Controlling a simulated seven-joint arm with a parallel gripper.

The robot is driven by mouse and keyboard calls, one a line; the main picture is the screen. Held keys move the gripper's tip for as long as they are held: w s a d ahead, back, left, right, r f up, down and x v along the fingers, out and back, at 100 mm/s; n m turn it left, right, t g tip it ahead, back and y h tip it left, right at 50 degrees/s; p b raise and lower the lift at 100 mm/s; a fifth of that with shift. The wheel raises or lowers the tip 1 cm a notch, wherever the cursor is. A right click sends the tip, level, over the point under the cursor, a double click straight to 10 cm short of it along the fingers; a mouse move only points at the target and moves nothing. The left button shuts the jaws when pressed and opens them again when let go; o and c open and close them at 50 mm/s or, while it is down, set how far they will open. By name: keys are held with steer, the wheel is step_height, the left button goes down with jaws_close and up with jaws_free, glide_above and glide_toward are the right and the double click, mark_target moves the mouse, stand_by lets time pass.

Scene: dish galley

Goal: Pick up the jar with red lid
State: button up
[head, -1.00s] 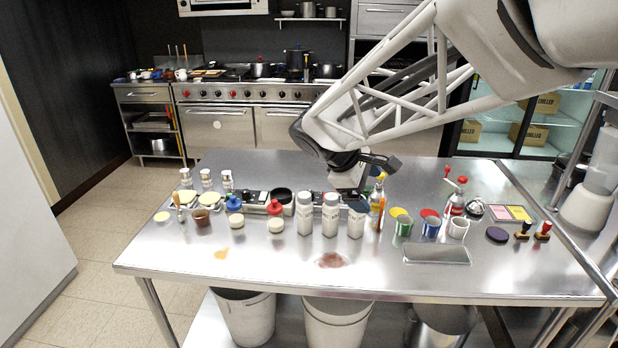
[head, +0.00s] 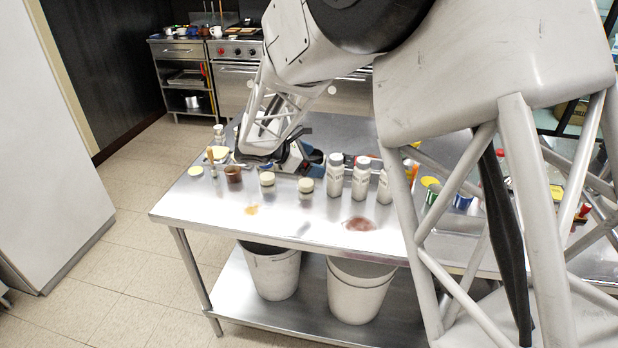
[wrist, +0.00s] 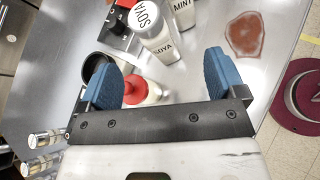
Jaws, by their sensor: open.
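The jar with red lid (wrist: 136,90) shows in the wrist view, its red lid towards the camera and a pale body partly visible. It lies between my gripper's two blue fingers, closer to the left one, which overlaps its edge. My gripper (wrist: 160,80) is open, with a wide gap between the fingers. In the head view my gripper (head: 300,160) is low over the table's back left part, behind two small cream jars. There the red-lidded jar cannot be made out behind my gripper and the cream jars.
White labelled bottles (head: 336,174) stand close to the right; a SOYA bottle (wrist: 152,30) nears the fingers in the wrist view. Cream jars (head: 267,180) and (head: 306,187) stand in front, a brown cup (head: 233,175) at left. A dark round pan (wrist: 98,64) is beside the jar. The table's front is clear except stains.

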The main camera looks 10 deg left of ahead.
mark_target(306, 179)
steer(key=a+f+n, duration=0.1)
steer(key=a+f, duration=0.1)
steer(key=w+a+f+n+t, duration=0.1)
steer(key=a+f, duration=0.1)
steer(key=a, duration=0.1)
steer(key=a+f+n+t, duration=0.1)
steer(key=a+f, duration=0.1)
steer(key=a, duration=0.1)
steer(key=shift+w+a+f, duration=0.15)
steer(key=shift+w+a, duration=0.05)
steer(key=shift+w, duration=0.15)
steer(key=shift+d, duration=0.1)
steer(key=shift+x, duration=1.2)
steer(key=shift+w+d, duration=0.1)
steer(key=shift+d, duration=0.05)
steer(key=shift+x, duration=2.45)
steer(key=shift+w, duration=0.1)
